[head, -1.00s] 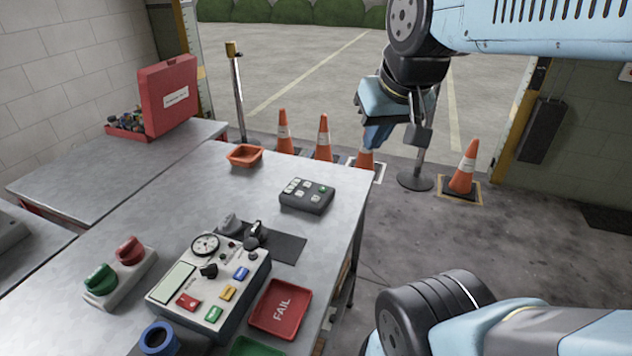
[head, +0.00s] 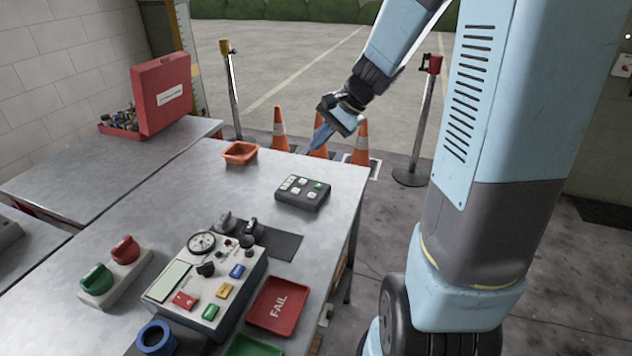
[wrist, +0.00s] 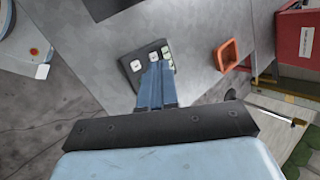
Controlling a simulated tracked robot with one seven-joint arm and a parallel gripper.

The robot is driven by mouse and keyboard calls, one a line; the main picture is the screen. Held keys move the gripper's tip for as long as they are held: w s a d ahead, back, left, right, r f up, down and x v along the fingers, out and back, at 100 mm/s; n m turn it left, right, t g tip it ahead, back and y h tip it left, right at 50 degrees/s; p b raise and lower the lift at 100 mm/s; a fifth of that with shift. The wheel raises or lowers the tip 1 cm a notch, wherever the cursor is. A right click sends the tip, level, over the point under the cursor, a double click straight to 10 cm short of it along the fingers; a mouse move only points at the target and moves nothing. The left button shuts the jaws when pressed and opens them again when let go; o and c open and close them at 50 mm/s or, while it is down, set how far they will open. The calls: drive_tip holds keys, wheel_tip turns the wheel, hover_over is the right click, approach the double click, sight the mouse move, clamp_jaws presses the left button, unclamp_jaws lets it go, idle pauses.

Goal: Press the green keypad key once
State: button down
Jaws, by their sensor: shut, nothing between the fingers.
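A dark keypad (head: 302,199) lies on the grey table near its far right edge. Its green key (head: 318,185) is at the far right corner, beside several white keys. My gripper (head: 321,140) is shut and empty, above and beyond the keypad, apart from it. In the wrist view the keypad (wrist: 127,66) lies past my blue fingers (wrist: 157,68), which cover part of it. The green key is not clearly seen there.
An orange tray (head: 240,152) sits left of the keypad. Traffic cones (head: 280,130) stand on the floor beyond the table.

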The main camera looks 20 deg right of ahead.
sight(322, 185)
drive_tip(key=w+d+f+m+t+y, duration=0.1)
drive_tip(key=w+d+f+m+y, duration=0.1)
drive_tip(key=w+f, duration=0.4)
drive_tip(key=shift+w+d+f+m, duration=0.25)
drive_tip(key=shift+w+d+m, duration=0.2)
drive_tip(key=shift+m, duration=0.65)
drive_tip(key=shift+f, duration=4.4)
drive_tip(key=shift+f, duration=0.7)
drive_tip(key=shift+r, duration=0.8)
drive_tip(key=shift+r, duration=0.1)
drive_tip(key=shift+r, duration=2.4)
